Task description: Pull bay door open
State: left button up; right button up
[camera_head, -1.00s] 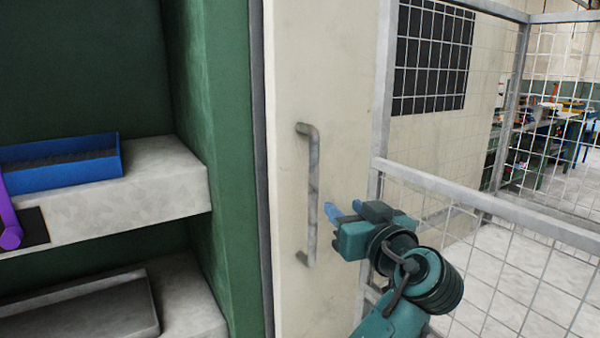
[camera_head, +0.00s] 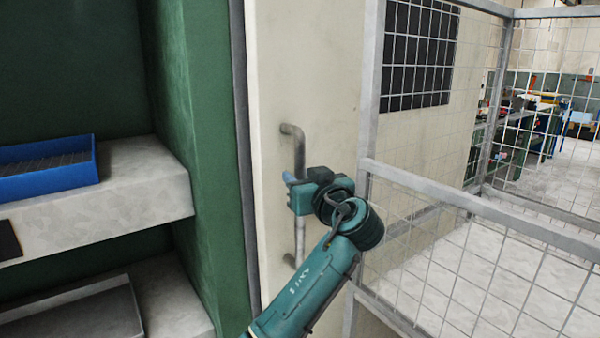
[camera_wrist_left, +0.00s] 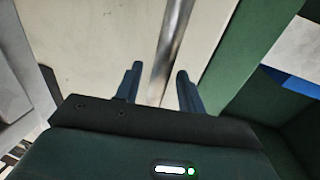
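The bay door (camera_head: 325,90) is a cream panel beside the green wall and looks closed. Its grey vertical bar handle (camera_head: 299,150) is partly covered by my left gripper (camera_head: 292,184), which is at the handle's middle. In the left wrist view the two dark fingers of my left gripper (camera_wrist_left: 158,74) are apart. The handle bar (camera_wrist_left: 172,45) runs between them, nearer the right finger. Whether a finger touches the bar cannot be told. My right gripper is in neither view.
A wire mesh fence (camera_head: 470,205) with grey posts stands close on the right. On the left are grey shelves (camera_head: 150,185) in a green frame (camera_head: 190,130), with a blue tray (camera_head: 50,185) on the upper one. Cluttered benches stand beyond the fence.

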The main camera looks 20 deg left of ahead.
pick_arm(q)
jog(key=shift+w+a, duration=0.45)
jog(key=shift+w, duration=0.05)
jog(key=shift+c, duration=0.6)
grip_shut()
